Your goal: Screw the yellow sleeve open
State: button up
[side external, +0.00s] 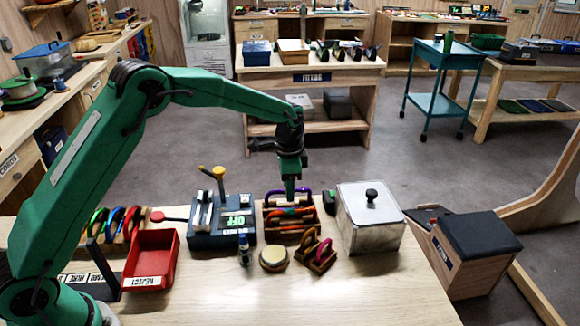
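My gripper (290,194) points straight down over the wooden crate (291,232) near the middle of the bench. Its fingers look narrow and close together, but at this size I cannot tell whether they are open or hold anything. A purple curved piece (303,195) shows beside the fingertips at the crate's back, and orange and red gear lies in the crate. No yellow sleeve can be made out for certain. In front, a small wooden stand (318,264) holds a magenta loop (322,250) and a yellowish-brown loop (309,240).
A dark blue device (222,239) marked OFF, with a yellow-topped post (219,173), stands left of the crate. A lidded metal box (370,230) stands right. A red reject bin (151,260) and carabiner rack are left. The bench front is clear.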

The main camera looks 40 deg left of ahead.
jog(key=shift+r, duration=0.3)
jog(key=shift+w+a, duration=0.55)
dwell(0.8)
jog(key=shift+f, duration=1.45)
jog(key=shift+s+d, duration=0.5)
jog(key=shift+d, duration=0.05)
dwell(0.4)
jog(key=shift+r, duration=0.15)
jog(key=shift+r, duration=1.3)
jog(key=shift+w+a, duration=0.5)
jog(key=shift+w, duration=0.1)
